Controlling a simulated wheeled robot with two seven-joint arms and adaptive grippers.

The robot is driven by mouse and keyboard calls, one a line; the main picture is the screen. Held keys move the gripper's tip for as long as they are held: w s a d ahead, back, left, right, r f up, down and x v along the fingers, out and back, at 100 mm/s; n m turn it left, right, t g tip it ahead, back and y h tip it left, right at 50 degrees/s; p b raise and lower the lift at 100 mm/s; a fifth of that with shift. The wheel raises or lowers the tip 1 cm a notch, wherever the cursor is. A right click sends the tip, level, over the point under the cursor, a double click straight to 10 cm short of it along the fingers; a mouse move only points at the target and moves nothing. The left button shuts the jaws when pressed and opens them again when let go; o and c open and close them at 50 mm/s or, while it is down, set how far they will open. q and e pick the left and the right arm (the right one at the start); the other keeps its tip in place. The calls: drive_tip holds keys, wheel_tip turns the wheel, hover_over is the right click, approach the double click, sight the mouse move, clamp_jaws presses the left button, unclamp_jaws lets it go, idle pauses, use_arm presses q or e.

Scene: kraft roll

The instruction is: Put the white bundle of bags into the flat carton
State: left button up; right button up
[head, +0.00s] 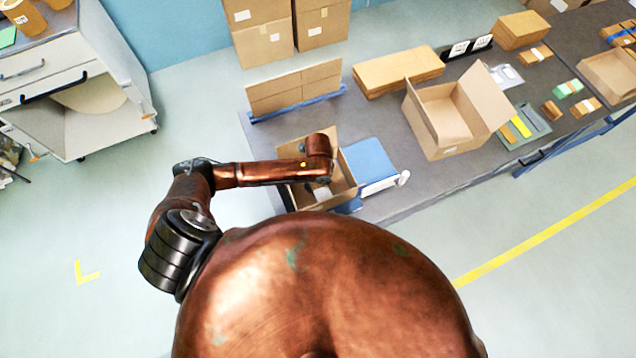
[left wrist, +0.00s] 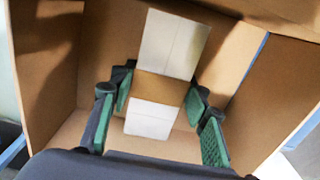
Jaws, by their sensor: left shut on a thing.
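The white bundle of bags (left wrist: 152,119), wrapped with a brown band, sits between the green-padded fingers of my left gripper (left wrist: 160,98) in the left wrist view. The gripper is shut on it. Brown cardboard walls and floor of an open carton (left wrist: 48,60) surround the bundle; I cannot tell whether it touches the floor. In the head view this carton (head: 347,190) stands at the table's near left corner, with my left arm reaching over it. A small white patch of the bundle (head: 322,192) shows inside; the arm hides most of the gripper. My right gripper is not in view.
A blue-topped white device (head: 370,160) stands right beside the carton. A larger open carton (head: 440,118) stands further right. Flat cardboard stacks (head: 398,72) and upright cardboard sheets in a blue rack (head: 295,88) lie behind. Some grey table (head: 385,120) is bare between them.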

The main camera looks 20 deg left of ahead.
sight(318, 183)
use_arm(q)
drive_tip(key=o, duration=1.2)
drive_tip(key=shift+o, duration=0.2)
wheel_tip(318, 183, up, 12)
drive_tip(key=shift+r, duration=0.1)
